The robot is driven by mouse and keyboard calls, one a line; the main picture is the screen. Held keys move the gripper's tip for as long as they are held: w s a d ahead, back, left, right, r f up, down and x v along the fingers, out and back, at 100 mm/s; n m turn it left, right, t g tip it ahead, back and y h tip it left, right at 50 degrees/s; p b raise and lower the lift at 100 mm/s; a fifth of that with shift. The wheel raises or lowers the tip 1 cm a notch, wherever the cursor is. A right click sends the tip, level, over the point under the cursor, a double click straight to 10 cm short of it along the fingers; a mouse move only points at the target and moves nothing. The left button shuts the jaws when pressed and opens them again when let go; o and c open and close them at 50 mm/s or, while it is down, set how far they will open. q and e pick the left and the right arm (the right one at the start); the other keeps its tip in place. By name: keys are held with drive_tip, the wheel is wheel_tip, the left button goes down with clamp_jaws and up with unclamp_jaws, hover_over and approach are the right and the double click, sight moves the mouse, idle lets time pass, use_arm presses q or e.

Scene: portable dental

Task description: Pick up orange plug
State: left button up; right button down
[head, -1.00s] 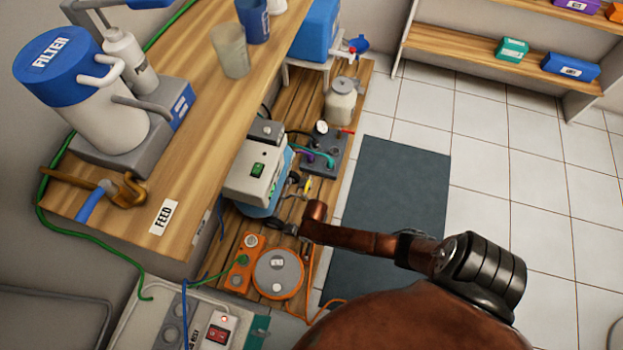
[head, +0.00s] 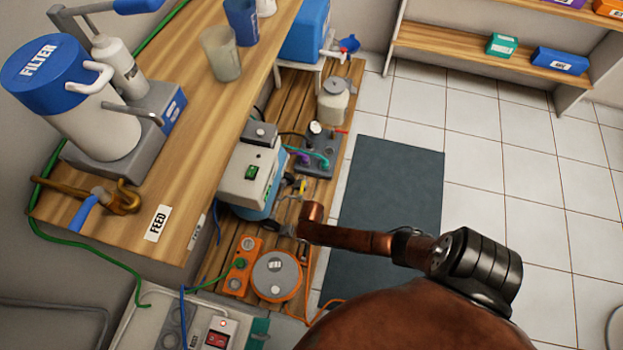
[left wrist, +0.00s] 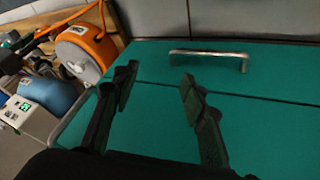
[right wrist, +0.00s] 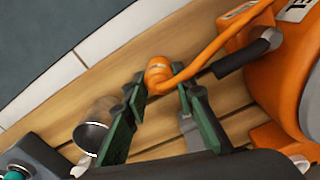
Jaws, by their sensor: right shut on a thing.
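The orange plug (right wrist: 158,74) is on an orange cord in the right wrist view, at the fingertips of my right gripper (right wrist: 160,82). The gripper's green fingers are closed on it with a visible gap between them, above a wooden slatted surface. In the head view, my right gripper (head: 284,230) is small and dark beside the orange reel (head: 292,284), and the plug cannot be made out. My left gripper (left wrist: 158,82) is open and empty in front of a green panel with a metal handle; it cannot be seen in the head view.
The reel (right wrist: 250,85) is close to the right gripper, and a metal cup-like part (right wrist: 95,125) lies left of its fingers. A grey machine (head: 250,180) stands behind. A dark mat (head: 392,200) covers clear floor to the right.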

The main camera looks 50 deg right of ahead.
drive_tip(key=shift+r+p, duration=0.3)
drive_tip(key=shift+r, duration=0.15)
wheel_tip(320, 180, up, 3)
drive_tip(key=shift+p, duration=1)
use_arm(q)
drive_tip(key=s+a+r+g+y+p, duration=0.3)
drive_tip(key=s+a+r+g+p, duration=0.4)
drive_tip(key=s+r, duration=0.5)
drive_tip(key=s+a+f+p, duration=0.1)
drive_tip(key=a+f, duration=0.1)
drive_tip(key=f, duration=0.6)
drive_tip(key=a+f+t+p, duration=0.1)
drive_tip(key=a+f, duration=0.1)
drive_tip(key=f, duration=0.6)
drive_tip(key=shift+s+f+p, duration=0.15)
drive_tip(key=shift+s+p, duration=0.2)
drive_tip(key=shift+s, duration=0.05)
use_arm(e)
drive_tip(key=s+d+r, duration=0.5)
drive_tip(key=s+r, duration=0.4)
drive_tip(key=s, duration=0.4)
drive_tip(key=shift+d, duration=0.15)
drive_tip(key=shift+w, duration=0.1)
